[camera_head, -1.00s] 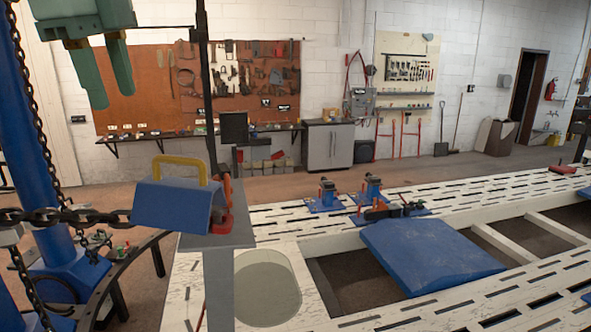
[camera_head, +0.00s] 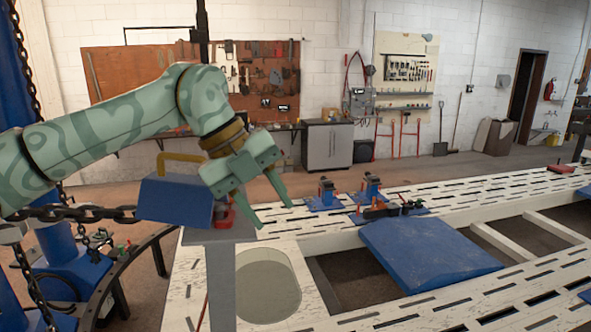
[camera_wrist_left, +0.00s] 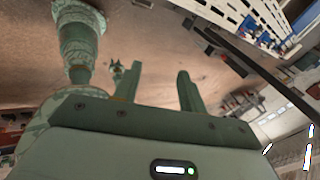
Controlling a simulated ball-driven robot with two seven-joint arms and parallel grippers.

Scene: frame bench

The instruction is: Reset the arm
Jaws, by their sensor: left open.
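My left gripper (camera_head: 272,206) is open and empty in the head view. Its green patterned arm comes in from the left, and its two fingers point down and to the right. The gripper hangs in front of the blue box with the yellow handle (camera_head: 176,200) and the grey stand (camera_head: 222,285), overlapping them in the picture. In the left wrist view the two fingers (camera_wrist_left: 158,88) are spread with nothing between them. My right gripper is in neither view.
A white slotted bench frame (camera_head: 340,243) with a blue panel (camera_head: 428,255) spreads to the right. A dark chain (camera_head: 80,214) runs across the left. Blue clamps (camera_head: 325,196) stand on the bench. Open floor lies behind, before the pegboard wall and grey cabinet (camera_head: 328,146).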

